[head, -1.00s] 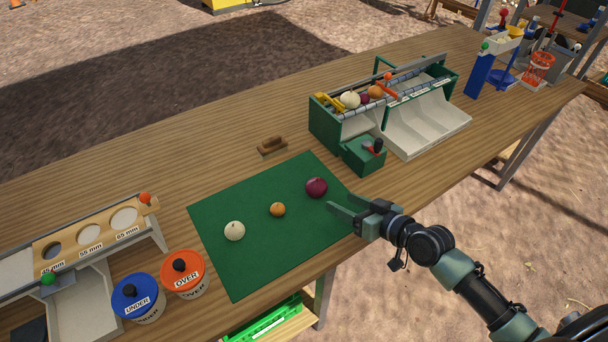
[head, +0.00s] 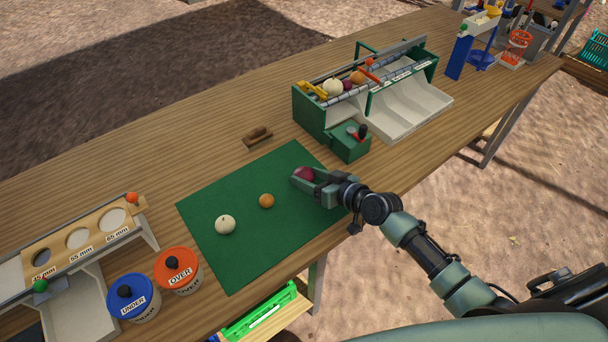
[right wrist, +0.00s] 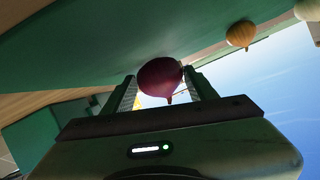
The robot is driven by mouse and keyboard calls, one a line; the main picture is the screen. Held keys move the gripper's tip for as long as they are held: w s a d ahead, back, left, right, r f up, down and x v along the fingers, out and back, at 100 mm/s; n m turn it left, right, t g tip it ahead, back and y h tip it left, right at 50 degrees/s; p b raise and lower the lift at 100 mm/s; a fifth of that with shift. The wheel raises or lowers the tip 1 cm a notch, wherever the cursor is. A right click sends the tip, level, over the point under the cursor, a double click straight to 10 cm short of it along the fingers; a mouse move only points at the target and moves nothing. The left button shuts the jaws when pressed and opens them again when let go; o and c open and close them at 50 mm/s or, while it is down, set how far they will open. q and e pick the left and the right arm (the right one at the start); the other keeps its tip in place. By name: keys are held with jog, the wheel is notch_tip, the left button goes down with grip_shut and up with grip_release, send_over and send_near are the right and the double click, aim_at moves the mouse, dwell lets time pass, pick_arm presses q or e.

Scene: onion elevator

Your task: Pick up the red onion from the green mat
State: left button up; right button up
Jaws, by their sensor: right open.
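The red onion (head: 304,174) sits on the right part of the green mat (head: 232,254). My right gripper (head: 304,179) is open and low over the mat, with its fingers on either side of the red onion. In the right wrist view, the red onion (right wrist: 161,79) shows between the two fingertips (right wrist: 161,88). The right-hand finger looks very close to it; I cannot tell whether it touches. A yellow onion (head: 266,201) and a white onion (head: 225,224) lie further left on the mat. My left gripper is not in view.
A green sorter (head: 310,113) with several onions and a white chute stands behind the mat. A wooden-handled item (head: 257,136) lies behind the mat. UNDER (head: 134,297) and OVER (head: 178,271) bins and a sizing board (head: 80,239) stand at left.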

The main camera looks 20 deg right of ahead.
jog(key=c, duration=0.9)
jog(key=shift+c, duration=1)
jog(key=shift+r, duration=0.15)
